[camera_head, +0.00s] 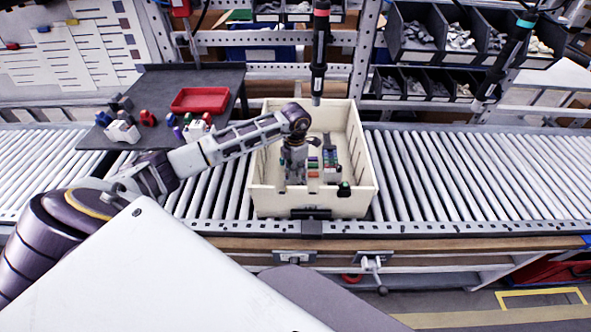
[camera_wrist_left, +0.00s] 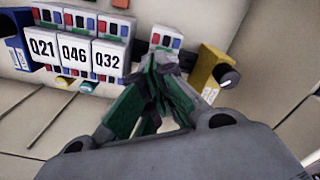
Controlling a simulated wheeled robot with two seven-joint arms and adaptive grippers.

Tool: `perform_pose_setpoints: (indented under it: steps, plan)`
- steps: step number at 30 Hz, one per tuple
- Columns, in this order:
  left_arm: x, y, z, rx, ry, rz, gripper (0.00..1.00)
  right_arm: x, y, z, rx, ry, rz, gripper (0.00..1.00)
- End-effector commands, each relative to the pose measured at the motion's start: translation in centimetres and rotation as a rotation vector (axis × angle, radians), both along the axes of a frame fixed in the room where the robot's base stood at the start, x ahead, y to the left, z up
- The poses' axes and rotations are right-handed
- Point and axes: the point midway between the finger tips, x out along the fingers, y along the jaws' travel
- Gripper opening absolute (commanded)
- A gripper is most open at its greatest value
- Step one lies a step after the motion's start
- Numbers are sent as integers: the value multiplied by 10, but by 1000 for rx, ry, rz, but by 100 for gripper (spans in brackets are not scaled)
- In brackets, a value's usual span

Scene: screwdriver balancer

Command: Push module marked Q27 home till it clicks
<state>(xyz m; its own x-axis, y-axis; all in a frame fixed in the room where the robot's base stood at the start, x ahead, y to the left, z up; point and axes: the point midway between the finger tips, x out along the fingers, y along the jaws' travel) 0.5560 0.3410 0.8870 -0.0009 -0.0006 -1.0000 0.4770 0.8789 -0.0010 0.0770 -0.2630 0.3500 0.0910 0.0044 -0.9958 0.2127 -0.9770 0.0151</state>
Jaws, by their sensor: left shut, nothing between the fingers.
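My left gripper (camera_head: 294,179) reaches down into the cream tote (camera_head: 361,165) on the conveyor. In the left wrist view its green-padded fingers (camera_wrist_left: 165,62) are shut with nothing between them. White-labelled modules Q21 (camera_wrist_left: 43,47), Q46 (camera_wrist_left: 74,50) and Q32 (camera_wrist_left: 107,56) stand side by side in a row. Right of them, a further module (camera_wrist_left: 168,34) shows only its top behind my fingertips. Its label is hidden, and I can read Q27 nowhere. I cannot tell whether the fingertips touch that module. My right gripper is not in view.
A yellow block with a black knob (camera_wrist_left: 213,70) stands close right of my fingers. A blue part (camera_wrist_left: 16,54) sits at the row's left end. A red tray (camera_head: 200,100) lies on the dark side table. Hanging tools (camera_head: 319,50) are above the tote's back; rollers beside it are clear.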

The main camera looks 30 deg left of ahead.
Motion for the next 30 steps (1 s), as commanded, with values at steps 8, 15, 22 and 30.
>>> perform_pose_setpoints:
  steps: [8, 15, 22, 30]
  plan:
    - [0, 0, 15, 0, -1, 0, 0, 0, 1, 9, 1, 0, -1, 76]
    - [1, 0, 27, -1, -2, 0, 0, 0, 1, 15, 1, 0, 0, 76]
    - [1, 0, 37, 0, -1, 0, 0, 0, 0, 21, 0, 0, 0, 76]
    - [0, 1, 49, 1, 0, 0, 0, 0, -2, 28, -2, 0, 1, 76]
